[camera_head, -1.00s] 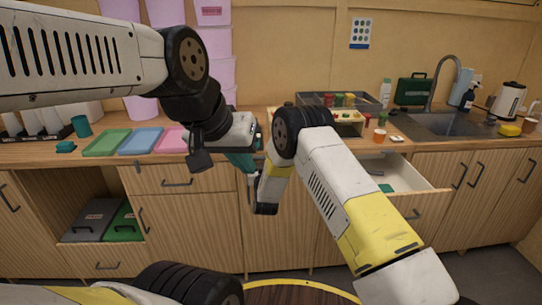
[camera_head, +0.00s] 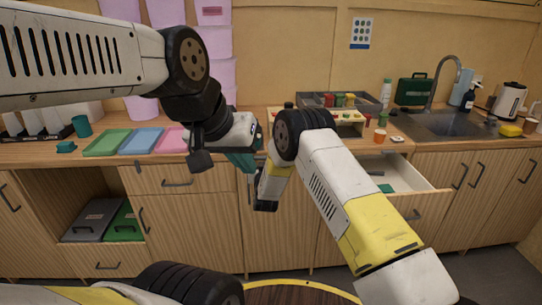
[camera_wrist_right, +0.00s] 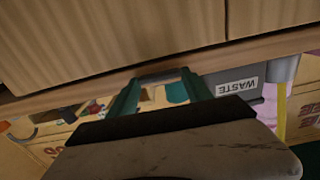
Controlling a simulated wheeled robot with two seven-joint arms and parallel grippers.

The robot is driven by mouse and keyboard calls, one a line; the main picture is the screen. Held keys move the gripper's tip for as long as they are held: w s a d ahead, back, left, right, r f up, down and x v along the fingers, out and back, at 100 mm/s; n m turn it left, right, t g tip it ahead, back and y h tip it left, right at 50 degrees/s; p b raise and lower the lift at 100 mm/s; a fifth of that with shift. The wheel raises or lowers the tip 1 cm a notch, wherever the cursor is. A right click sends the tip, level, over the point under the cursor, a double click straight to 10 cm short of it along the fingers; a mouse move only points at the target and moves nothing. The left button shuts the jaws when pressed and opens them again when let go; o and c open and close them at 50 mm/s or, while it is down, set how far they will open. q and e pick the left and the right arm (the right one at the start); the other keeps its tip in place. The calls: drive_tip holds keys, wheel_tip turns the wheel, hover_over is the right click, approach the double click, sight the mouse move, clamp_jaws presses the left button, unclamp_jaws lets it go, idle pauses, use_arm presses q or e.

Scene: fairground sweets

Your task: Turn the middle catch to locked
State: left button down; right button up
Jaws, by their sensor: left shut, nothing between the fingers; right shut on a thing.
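My right gripper (camera_wrist_right: 158,79) has its teal fingertips shut on a grey bar (camera_wrist_right: 160,73) at the worktop's front edge in the right wrist view. I cannot tell for certain whether the bar is the middle catch. In the head view that gripper is largely hidden behind its own wrist. My left gripper (camera_head: 243,160) is shut and empty, with its teal fingers low in front of the worktop edge, close beside the right wrist. A small dark fitting (camera_head: 137,166) shows on the cabinet front at the left. No locked marking is readable.
An open drawer (camera_head: 425,190) juts out at the right. Coloured trays (camera_head: 103,143) lie on the worktop at the left; a wooden tray (camera_head: 350,128) and a grey crate (camera_head: 368,104) stand behind my right arm. A grey box labelled WASTE (camera_wrist_right: 215,87) shows upside down in the wrist view.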

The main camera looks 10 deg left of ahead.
drive_tip(key=shift+s+a+f+m, duration=0.15)
drive_tip(key=shift+f+m, duration=0.25)
drive_tip(key=shift+m, duration=2.55)
drive_tip(key=shift+a+f+m, duration=0.25)
drive_tip(key=shift+f+m, duration=0.15)
drive_tip(key=shift+m, duration=2.5)
drive_tip(key=shift+s+a+f+m, duration=0.15)
drive_tip(key=shift+f+m, duration=0.25)
drive_tip(key=shift+m, duration=2.55)
drive_tip(key=shift+w+a, duration=0.1)
drive_tip(key=shift+a, duration=0.05)
drive_tip(key=o, duration=1.4)
drive_tip(key=shift+c, duration=0.2)
